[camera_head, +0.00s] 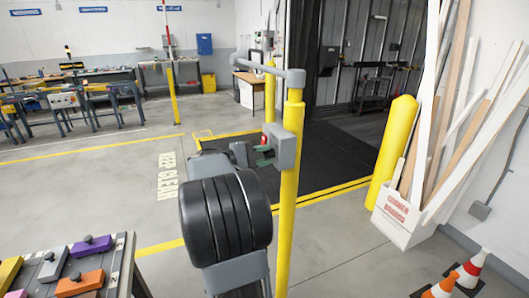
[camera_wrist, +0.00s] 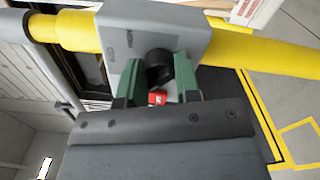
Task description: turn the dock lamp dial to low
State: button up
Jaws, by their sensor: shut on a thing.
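The dock lamp dial is a round black knob (camera_wrist: 159,57) on the face of a grey control box (camera_wrist: 125,28) in the wrist view. A small red patch shows in front of the knob, between the fingers. Two small markings sit on the box face left of the knob, too small to read surely. My gripper (camera_wrist: 158,70) has its green fingers on both sides of the knob and is shut on it. In the head view the grey box (camera_head: 287,146) is on a yellow post, and my gripper (camera_head: 264,151) meets its left side; the knob is mostly hidden there.
The yellow post (camera_head: 289,215) stands right beside my arm, with a grey bar (camera_head: 268,68) at its top. Another yellow bollard (camera_head: 393,140) and a white box of boards (camera_head: 403,222) stand right. A bench with coloured blocks (camera_head: 122,262) is lower left. Floor between is clear.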

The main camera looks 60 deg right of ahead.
jog(key=shift+n, duration=0.3)
jog(key=o, duration=0.9)
jog(key=b+v, duration=0.2)
jog(key=v, duration=1.1)
jog(key=shift+w+a, duration=0.3)
